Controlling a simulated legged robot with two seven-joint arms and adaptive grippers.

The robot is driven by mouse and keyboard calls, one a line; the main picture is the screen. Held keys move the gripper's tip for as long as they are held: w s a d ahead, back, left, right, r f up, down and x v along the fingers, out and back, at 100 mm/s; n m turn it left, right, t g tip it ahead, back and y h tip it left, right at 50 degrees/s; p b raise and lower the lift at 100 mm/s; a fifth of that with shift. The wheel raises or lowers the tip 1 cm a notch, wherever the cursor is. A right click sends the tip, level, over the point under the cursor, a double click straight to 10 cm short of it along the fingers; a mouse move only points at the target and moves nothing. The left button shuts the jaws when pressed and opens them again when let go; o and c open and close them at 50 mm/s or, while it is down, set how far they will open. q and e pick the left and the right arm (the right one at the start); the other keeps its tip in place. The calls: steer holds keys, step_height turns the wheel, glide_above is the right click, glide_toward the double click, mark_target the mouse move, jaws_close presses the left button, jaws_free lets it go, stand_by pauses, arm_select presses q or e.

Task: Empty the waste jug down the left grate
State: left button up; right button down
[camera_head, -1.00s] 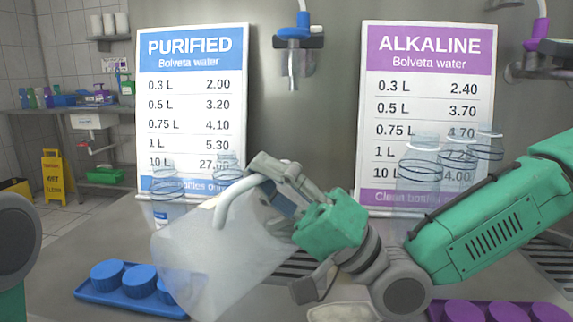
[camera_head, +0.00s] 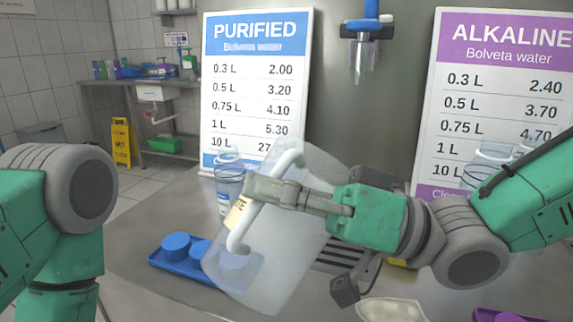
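The waste jug (camera_head: 285,255) is a translucent whitish container with a white handle (camera_head: 238,238) and a partly hidden label ending in "TE". It is strongly tilted in the air above the counter. My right gripper (camera_head: 262,190) is shut on the jug's handle. The left grate (camera_head: 340,257), a set of dark slots in the counter, shows just right of the jug and is partly hidden by it. I see no liquid stream. My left arm (camera_head: 60,200) fills the left edge, and its gripper is out of view.
A blue tray (camera_head: 158,262) with blue caps (camera_head: 176,246) lies left of the jug, partly behind it. A clear bottle (camera_head: 229,185) stands behind the jug. Purified (camera_head: 258,80) and alkaline (camera_head: 500,90) signs stand at the back. A pale dish (camera_head: 390,310) lies at the front.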

mark_target(241, 222)
steer(key=shift+s+a+f+n+g+h+p, duration=0.2)
steer(key=shift+s+a+n+h+p, duration=0.15)
steer(key=shift+s+a+n, duration=0.2)
steer(key=shift+s+a+f+n+g+h+p, duration=0.1)
steer(key=shift+s+a+n+g+h+p, duration=0.1)
steer(key=shift+s+a+n+h, duration=0.3)
steer(key=s+a+f+n+h+b, duration=0.1)
steer(key=s+a+f+n+h, duration=0.3)
steer(key=s+a+f, duration=0.2)
steer(key=shift+s+a+f+h, duration=0.35)
steer(key=shift+a+f, duration=0.2)
steer(key=shift+a, duration=0.2)
